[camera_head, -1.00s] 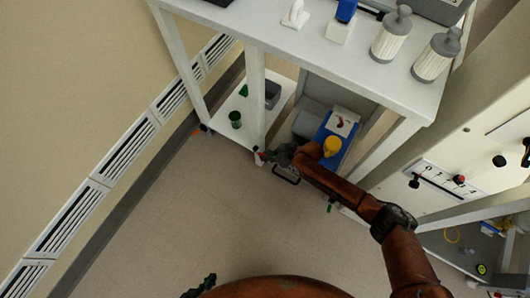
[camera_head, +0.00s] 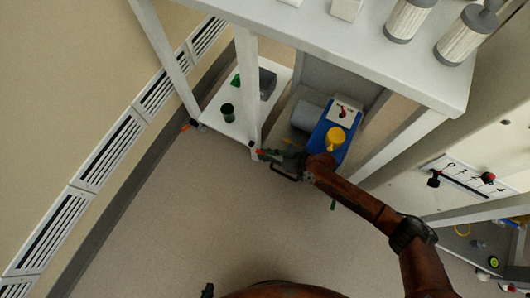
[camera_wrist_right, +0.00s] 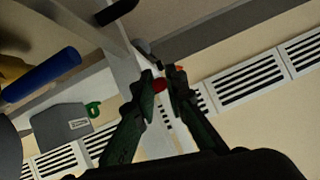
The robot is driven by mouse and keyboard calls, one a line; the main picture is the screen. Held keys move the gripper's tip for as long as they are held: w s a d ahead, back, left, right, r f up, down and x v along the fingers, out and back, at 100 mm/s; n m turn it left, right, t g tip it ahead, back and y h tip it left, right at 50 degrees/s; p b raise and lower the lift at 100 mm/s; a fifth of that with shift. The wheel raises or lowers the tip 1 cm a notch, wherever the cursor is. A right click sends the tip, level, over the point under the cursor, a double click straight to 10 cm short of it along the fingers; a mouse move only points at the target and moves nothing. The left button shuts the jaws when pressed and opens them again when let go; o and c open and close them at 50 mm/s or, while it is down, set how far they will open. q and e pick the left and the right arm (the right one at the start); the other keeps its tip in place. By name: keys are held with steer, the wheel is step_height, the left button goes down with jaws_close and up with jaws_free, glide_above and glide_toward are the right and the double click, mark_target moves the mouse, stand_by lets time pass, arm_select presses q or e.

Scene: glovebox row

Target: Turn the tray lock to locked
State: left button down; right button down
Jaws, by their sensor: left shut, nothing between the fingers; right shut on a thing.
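A small red knob (camera_wrist_right: 160,85) sits by the white table leg (camera_head: 247,90). My right gripper (camera_head: 264,154) is at the lower part of that leg, and in the right wrist view its two dark green fingers close around the red knob. The fingers cover much of the knob, so its turned position cannot be told. A red lever (camera_head: 342,112) stands on a white plate on a blue box (camera_head: 322,128), right of the gripper; which of the two is the tray lock is unclear. Only a dark tip of my left gripper (camera_head: 207,291) shows at the bottom edge, shut and empty.
A yellow cup-like thing (camera_head: 334,138) is on the blue box. The white tabletop (camera_head: 340,48) hangs above. The floor (camera_head: 180,220) in front is clear.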

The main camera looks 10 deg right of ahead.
steer(key=shift+w, duration=0.1)
steer(key=c, duration=1.9)
jaws_free()
steer(key=shift+c, duration=0.2)
step_height(320, 180, up, 10)
steer(key=shift+c, duration=0.5)
